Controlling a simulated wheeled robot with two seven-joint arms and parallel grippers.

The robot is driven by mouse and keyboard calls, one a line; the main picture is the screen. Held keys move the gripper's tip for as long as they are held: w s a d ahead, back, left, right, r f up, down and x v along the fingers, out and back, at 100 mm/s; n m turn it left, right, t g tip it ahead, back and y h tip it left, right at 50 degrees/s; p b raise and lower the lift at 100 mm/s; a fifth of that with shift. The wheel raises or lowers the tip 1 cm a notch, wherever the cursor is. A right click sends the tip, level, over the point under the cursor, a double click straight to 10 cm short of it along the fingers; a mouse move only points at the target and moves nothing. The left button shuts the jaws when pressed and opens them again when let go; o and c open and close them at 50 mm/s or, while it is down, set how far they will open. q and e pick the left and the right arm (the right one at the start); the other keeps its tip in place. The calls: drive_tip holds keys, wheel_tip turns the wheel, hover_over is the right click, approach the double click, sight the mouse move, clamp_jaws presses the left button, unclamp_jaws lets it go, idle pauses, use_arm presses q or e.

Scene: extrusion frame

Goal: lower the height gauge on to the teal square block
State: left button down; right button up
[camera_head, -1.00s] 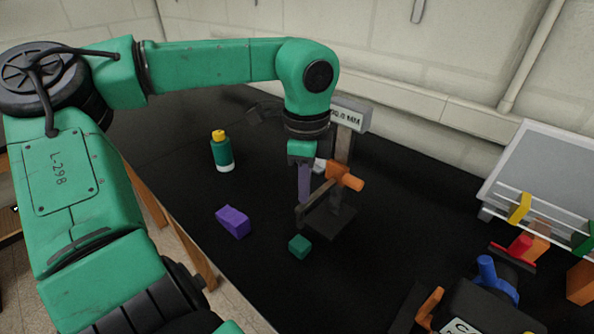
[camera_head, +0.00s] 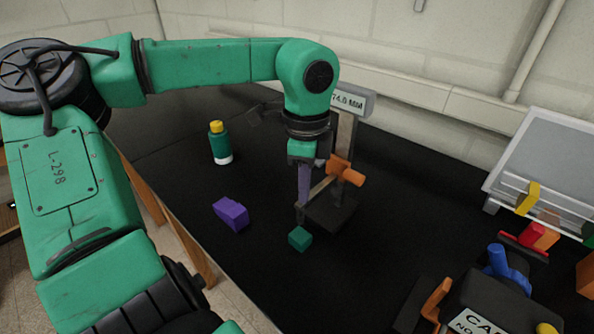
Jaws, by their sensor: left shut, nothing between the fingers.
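The height gauge stands on a dark base (camera_head: 331,214) with an upright post, a display (camera_head: 347,101) that seems to read 74.5 MM, and an orange carriage (camera_head: 345,171). Its measuring arm (camera_head: 318,190) reaches to the left, its tip just above and behind the teal square block (camera_head: 300,239) in the picture. I cannot tell whether the tip touches the block. My left gripper (camera_head: 304,202) points down at the gauge's arm, with its purple fingers shut and empty, just left of the carriage. My right gripper is not in view.
A purple block (camera_head: 230,214) and a teal bottle with a yellow cap (camera_head: 220,143) stand to the left. A rack (camera_head: 545,175) with coloured parts is at the right. The black tabletop between is clear.

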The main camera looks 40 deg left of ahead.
use_arm(q)
drive_tip(key=shift+f+b, duration=2.05)
drive_tip(key=shift+f, duration=0.2)
drive_tip(key=shift+r+p, duration=2.65)
drive_tip(key=shift+r, duration=1.45)
drive_tip(key=shift+f, duration=0.1)
